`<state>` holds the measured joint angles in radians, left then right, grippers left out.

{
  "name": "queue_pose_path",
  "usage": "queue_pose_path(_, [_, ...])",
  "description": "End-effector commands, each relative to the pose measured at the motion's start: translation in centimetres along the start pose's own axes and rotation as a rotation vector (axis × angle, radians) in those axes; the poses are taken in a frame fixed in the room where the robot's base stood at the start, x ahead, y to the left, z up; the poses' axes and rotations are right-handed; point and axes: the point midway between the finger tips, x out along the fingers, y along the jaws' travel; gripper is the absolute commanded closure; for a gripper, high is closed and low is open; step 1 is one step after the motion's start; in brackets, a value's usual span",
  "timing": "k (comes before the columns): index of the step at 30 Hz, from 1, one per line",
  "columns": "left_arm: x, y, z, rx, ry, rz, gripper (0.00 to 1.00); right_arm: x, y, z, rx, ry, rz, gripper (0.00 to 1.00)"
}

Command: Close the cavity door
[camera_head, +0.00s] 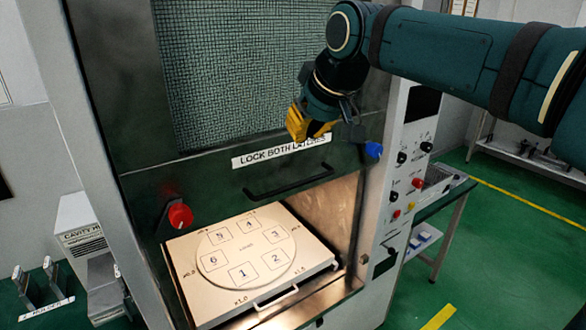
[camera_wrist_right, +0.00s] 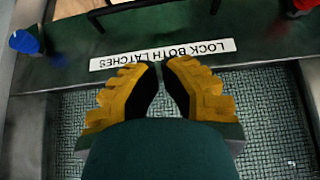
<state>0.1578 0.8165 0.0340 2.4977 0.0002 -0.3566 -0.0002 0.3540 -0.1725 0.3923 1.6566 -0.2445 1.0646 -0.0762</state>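The cavity door (camera_head: 215,165) is a dark green panel with a mesh window (camera_head: 245,70), a white "LOCK BOTH LATCHES" label (camera_head: 282,151) and a black bar handle (camera_head: 290,186). It is raised, and the cavity below it is open. A red latch knob (camera_head: 180,215) is at its lower left and a blue one (camera_head: 373,149) at its right. My right gripper (camera_head: 306,130) is in front of the door, just above the label. In the wrist view its yellow fingertips (camera_wrist_right: 160,65) nearly meet, with nothing between them. Contact with the door cannot be told. My left gripper is out of view.
A white tray (camera_head: 190,285) with a round numbered plate (camera_head: 246,248) sits in the lit cavity, its front handle (camera_head: 275,297) facing out. A control panel (camera_head: 408,170) is at the right. A box and stand (camera_head: 85,235) are at the lower left.

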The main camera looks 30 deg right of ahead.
Motion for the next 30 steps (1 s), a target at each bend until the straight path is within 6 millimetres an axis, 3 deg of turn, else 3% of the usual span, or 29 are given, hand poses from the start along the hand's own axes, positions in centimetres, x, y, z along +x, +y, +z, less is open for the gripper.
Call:
queue_pose_path(3, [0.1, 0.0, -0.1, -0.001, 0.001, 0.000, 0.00, 2.6, -0.1, 0.1, -0.001, -0.006, -0.003, 1.00])
queue_pose_path(12, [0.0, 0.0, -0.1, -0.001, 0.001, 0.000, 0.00, 8.2, 0.0, 0.5, 0.001, -0.005, -0.002, 1.00])
queue_pose_path(19, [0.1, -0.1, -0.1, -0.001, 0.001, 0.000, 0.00, 9.9, -0.1, 2.4, 0.000, -0.003, -0.002, 1.00])
queue_pose_path(30, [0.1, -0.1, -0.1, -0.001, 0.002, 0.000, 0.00, 10.4, -0.1, 2.8, 0.000, 0.000, -0.002, 1.00])
